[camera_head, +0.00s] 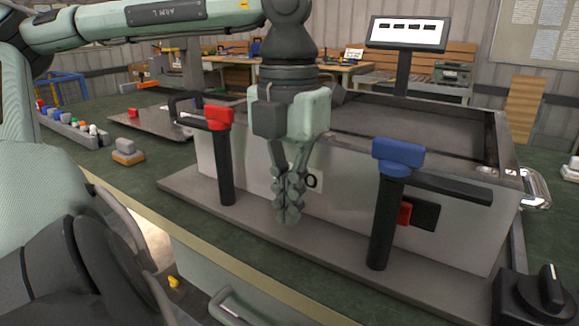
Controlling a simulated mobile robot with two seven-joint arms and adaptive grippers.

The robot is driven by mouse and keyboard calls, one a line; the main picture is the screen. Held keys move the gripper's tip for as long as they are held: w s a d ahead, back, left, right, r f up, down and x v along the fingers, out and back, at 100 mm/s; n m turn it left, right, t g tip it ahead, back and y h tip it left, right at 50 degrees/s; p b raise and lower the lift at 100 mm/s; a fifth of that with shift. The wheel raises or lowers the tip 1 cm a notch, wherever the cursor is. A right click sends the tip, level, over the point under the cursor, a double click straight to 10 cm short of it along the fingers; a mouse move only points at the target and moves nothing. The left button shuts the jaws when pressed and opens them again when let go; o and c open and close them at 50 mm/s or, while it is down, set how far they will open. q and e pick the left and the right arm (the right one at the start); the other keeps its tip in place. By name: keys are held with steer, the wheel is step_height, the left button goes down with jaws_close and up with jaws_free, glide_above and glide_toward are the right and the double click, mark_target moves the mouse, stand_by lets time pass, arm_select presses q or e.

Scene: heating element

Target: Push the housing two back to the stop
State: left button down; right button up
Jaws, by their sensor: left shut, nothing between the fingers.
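The housing (455,232) is a large light-grey metal box with an open top, standing on a flat grey base plate (335,268). My left gripper (288,213) points down in front of the housing's near wall, between two black posts. Its fingers are shut and empty. I cannot tell whether the fingertips touch the wall. My right gripper is not in view.
A post with a red head (219,118) stands left of my gripper, and a post with a blue head (397,155) stands right. A black knob (535,298) sits at the lower right. A small display (407,33) stands behind. A parts rail (75,131) lies at the left.

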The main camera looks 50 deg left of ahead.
mark_target(314, 181)
arm_select(q)
steer(key=w, duration=0.2)
steer(key=shift+w+a+r+p, duration=0.15)
steer(key=shift+w+a+p, duration=0.15)
steer(key=shift+a, duration=0.1)
steer(key=shift+w+a, duration=0.25)
steer(key=shift+w, duration=0.45)
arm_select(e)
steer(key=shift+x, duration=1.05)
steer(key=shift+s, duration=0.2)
arm_select(q)
steer(key=shift+w+a, duration=0.2)
steer(key=shift+w, duration=0.4)
steer(key=shift+w+a, duration=0.2)
steer(key=shift+w, duration=0.5)
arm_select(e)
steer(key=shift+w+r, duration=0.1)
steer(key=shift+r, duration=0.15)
